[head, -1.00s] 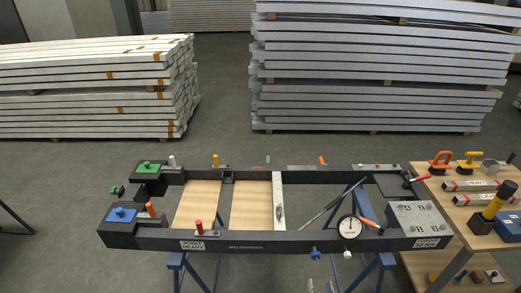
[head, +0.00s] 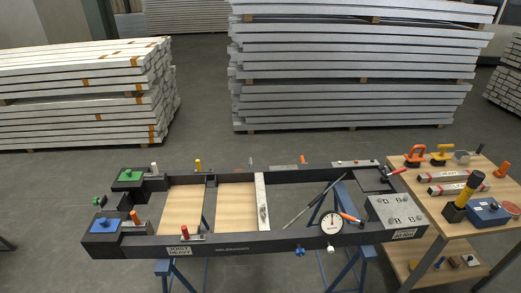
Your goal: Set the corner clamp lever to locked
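A black rectangular frame (head: 245,243) lies across blue trestles. At its back right corner a dark plate (head: 372,181) carries a small lever with a red handle (head: 397,171), which points out to the right; this looks like the corner clamp lever. A second lever with an orange handle (head: 350,217) lies beside a round white dial (head: 332,222) on the front rail. Lock marks are too small to read. Neither of my grippers is in view.
A wooden side table (head: 420,208) at the right holds clamps, labelled bars, a blue box (head: 488,211) and a yellow-black tool. A green block (head: 130,175) and a blue block (head: 104,225) sit on the frame's left end. Stacked beams stand behind on open floor.

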